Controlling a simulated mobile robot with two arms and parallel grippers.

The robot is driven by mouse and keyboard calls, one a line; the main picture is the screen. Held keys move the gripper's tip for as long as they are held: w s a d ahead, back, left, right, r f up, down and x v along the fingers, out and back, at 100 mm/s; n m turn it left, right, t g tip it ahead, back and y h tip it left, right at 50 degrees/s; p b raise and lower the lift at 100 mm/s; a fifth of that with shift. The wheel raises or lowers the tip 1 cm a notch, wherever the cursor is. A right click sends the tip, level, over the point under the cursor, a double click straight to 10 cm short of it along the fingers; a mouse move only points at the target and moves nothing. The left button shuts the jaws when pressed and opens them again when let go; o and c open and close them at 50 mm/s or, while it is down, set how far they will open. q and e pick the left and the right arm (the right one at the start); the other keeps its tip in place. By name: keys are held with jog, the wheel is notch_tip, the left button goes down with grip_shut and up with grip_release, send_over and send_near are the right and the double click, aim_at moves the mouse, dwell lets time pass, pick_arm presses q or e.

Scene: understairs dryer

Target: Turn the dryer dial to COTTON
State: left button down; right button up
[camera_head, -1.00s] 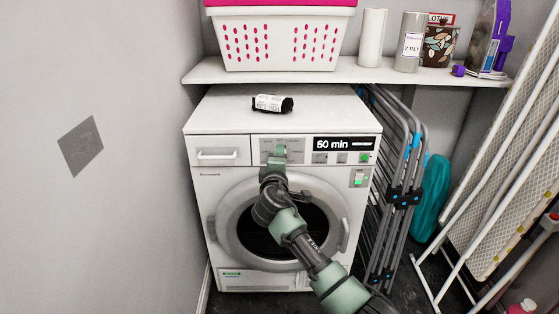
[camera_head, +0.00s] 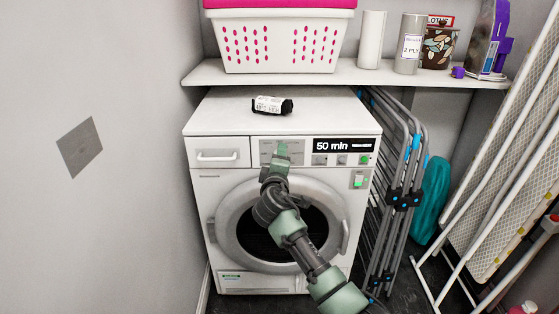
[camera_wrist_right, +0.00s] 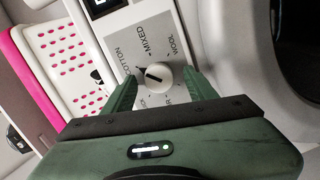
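The white dryer (camera_head: 222,180) stands against the wall with its round door shut. Its dial (camera_wrist_right: 158,76) is a white knob on a grey label plate. In the right wrist view COTTON, MIXED and WOOL are legible around it. The knob's dark mark slants toward the COTTON side, but I cannot tell whether it lines up exactly. My right gripper (camera_wrist_right: 160,82) is open, with one green finger on each side of the knob; contact is unclear. In the head view my right gripper (camera_head: 282,150) is at the panel and hides the dial. My left gripper is not in view.
The display (camera_head: 342,145) reads 50 min. A black-and-white roll (camera_head: 270,105) lies on the dryer top. A shelf (camera_head: 300,77) holding a basket (camera_head: 280,45) is above. A folded drying rack (camera_head: 395,190) stands close on the right.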

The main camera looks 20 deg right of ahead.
jog(key=shift+r, duration=0.1)
pick_arm(q)
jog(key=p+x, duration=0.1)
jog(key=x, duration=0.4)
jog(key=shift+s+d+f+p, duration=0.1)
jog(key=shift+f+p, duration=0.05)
jog(key=shift+p, duration=0.2)
pick_arm(e)
jog(key=v, duration=0.7)
jog(key=shift+s+a, duration=0.15)
jog(key=shift+s, duration=0.25)
